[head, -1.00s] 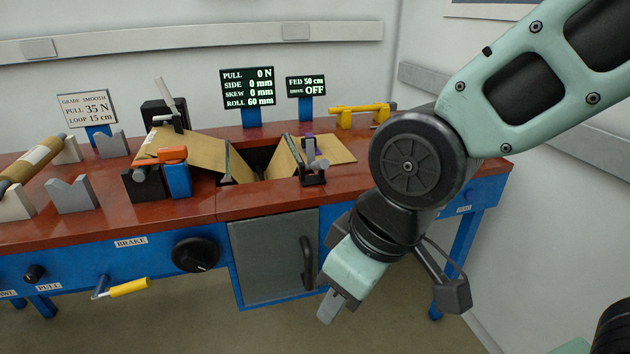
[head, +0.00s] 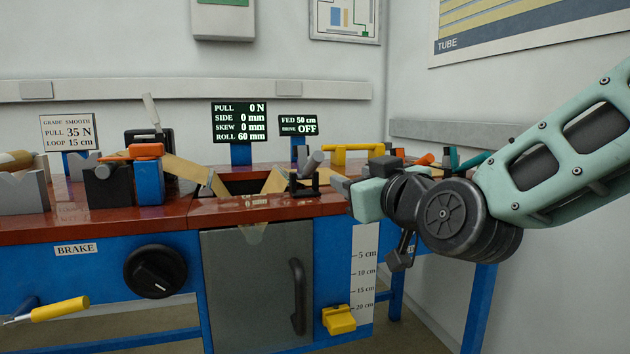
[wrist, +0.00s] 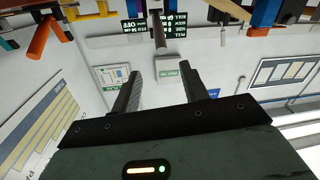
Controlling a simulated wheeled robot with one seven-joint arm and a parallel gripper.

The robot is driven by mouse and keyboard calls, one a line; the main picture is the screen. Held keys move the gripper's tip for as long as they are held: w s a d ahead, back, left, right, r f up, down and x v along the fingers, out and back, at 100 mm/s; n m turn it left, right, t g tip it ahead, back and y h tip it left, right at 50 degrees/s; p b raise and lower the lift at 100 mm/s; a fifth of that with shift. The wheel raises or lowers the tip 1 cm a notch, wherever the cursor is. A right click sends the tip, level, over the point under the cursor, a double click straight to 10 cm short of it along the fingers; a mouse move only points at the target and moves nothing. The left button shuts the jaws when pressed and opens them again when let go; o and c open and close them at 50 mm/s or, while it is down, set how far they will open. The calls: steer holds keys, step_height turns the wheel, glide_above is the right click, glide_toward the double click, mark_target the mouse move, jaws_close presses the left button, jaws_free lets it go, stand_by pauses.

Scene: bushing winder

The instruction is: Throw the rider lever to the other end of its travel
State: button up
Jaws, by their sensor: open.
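The lever that I take for the rider lever (head: 311,164) is a grey-handled lever on a small black bracket, at the right of the bench's middle opening. Its handle leans up and to the right in the head view. In the wrist view, which is upside down, a dark rod (wrist: 158,30) that looks like this lever stands beyond the fingers, near their midline. My gripper (head: 341,186) is just right of the lever in the head view, pointing left at about bench-top height. In the wrist view my gripper (wrist: 162,80) is open, with nothing between its fingers.
A yellow bracket (head: 358,151) stands behind my gripper. Display signs (head: 239,122) rise behind the opening. An orange-and-blue block (head: 148,175) and a white-bladed lever (head: 151,112) are to the left. A cabinet door (head: 258,285) and yellow slider (head: 339,319) are below.

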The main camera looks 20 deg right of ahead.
mark_target(319, 164)
steer(key=w+p, duration=0.1)
steer(key=p, duration=0.2)
steer(key=w+p, duration=0.2)
steer(key=p, duration=0.2)
steer(key=w+p, duration=0.2)
steer(key=p, duration=0.1)
steer(key=shift+w+a+r+p, duration=0.2)
steer(key=shift+a+r+p, duration=0.05)
steer(key=shift+r+p, duration=0.05)
steer(key=shift+w+p, duration=0.1)
steer(key=shift+p, duration=1)
steer(key=w, duration=0.7)
steer(key=w+a, duration=0.1)
steer(key=w, duration=0.3)
steer(key=shift+w+a+f, duration=0.1)
steer(key=shift+w+f, duration=0.2)
jaws_close()
